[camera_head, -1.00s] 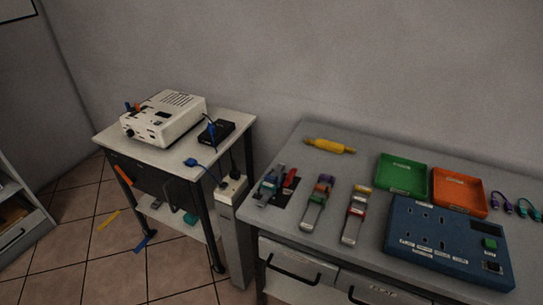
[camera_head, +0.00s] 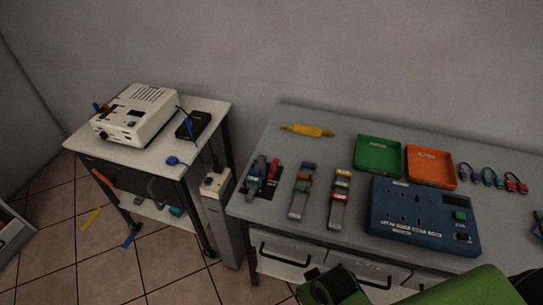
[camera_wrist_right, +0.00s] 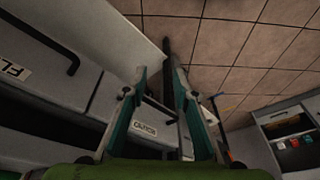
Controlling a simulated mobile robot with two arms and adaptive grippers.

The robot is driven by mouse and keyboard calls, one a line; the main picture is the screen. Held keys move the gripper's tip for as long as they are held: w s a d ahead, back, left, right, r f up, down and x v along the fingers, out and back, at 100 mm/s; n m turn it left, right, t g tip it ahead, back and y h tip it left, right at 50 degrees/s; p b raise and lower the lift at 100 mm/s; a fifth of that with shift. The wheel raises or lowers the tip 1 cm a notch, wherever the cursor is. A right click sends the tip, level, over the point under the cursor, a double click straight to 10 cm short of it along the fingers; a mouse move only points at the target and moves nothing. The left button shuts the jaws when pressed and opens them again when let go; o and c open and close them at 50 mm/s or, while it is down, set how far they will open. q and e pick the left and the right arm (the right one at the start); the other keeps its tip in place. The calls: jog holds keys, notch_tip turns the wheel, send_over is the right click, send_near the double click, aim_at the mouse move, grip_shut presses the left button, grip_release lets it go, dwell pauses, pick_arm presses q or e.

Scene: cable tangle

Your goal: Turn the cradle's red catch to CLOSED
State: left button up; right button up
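The cradle (camera_head: 256,181) appears to be the narrow grey holder at the left end of the workbench, beside a dark plate. A small red part (camera_head: 273,169), which looks like the catch, stands at its right side. It is too small to tell its position or read any lettering. My right gripper (camera_wrist_right: 160,75) shows in the right wrist view with its two green fingers apart and nothing between them. It is beside the drawer fronts, away from the cradle. My green right arm crosses the lower right of the head view. My left gripper is not in view.
Two similar grey holders (camera_head: 301,190) (camera_head: 340,199) stand right of the cradle. A side table (camera_head: 145,150) with a white device stands left.

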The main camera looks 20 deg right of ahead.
jog(key=w+a+r+m+y+p, duration=0.1)
jog(key=w+a+r, duration=0.4)
jog(key=w+r, duration=0.35)
jog(key=w+a+r+m+p, duration=0.1)
jog(key=w+a+r+p, duration=0.1)
jog(key=w+a+r, duration=0.5)
jog(key=m+h, duration=0.4)
jog(key=m, duration=0.3)
send_near(273, 166)
jog(key=shift+t, duration=0.3)
jog(key=p+x, duration=0.1)
jog(key=x, duration=0.5)
jog(key=shift+s+d+f, duration=0.1)
jog(key=shift+s+f, duration=0.05)
jog(key=shift+f, duration=0.1)
jog(key=shift+x, duration=0.95)
grip_shut()
